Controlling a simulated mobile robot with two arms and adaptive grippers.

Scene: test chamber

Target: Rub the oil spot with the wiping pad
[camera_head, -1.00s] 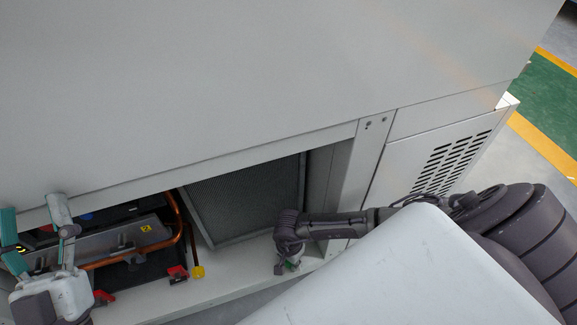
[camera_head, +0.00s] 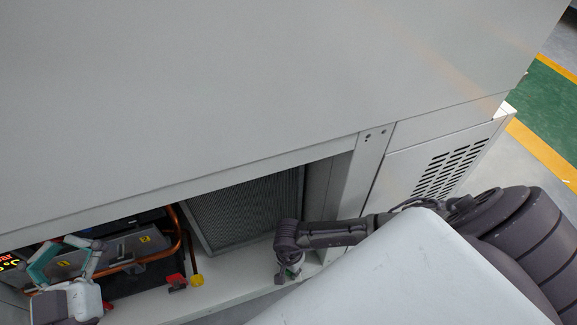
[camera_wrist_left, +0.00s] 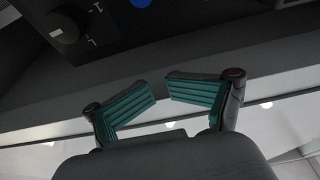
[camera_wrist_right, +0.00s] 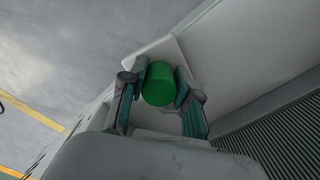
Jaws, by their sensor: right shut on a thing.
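My right gripper (camera_wrist_right: 160,85) is shut on a green cylindrical handle (camera_wrist_right: 158,84), with a white flat pad (camera_wrist_right: 152,48) showing around it. In the head view my right gripper (camera_head: 289,274) is low at the front edge of the cabinet's open bay, and the pad is mostly hidden there. My left gripper (camera_head: 68,245) is empty in front of the bay's left end. In the left wrist view its teal fingers (camera_wrist_left: 159,91) slant inward with a small gap between the tips. I cannot make out an oil spot in any view.
A large grey cabinet (camera_head: 250,90) overhangs the bay. Inside are a mesh filter panel (camera_head: 245,210), a copper pipe (camera_head: 178,235), a red part (camera_head: 177,282) and a yellow cap (camera_head: 197,280). A black knob (camera_wrist_left: 68,25) is near my left gripper. A bare ledge (camera_head: 235,290) runs along the front.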

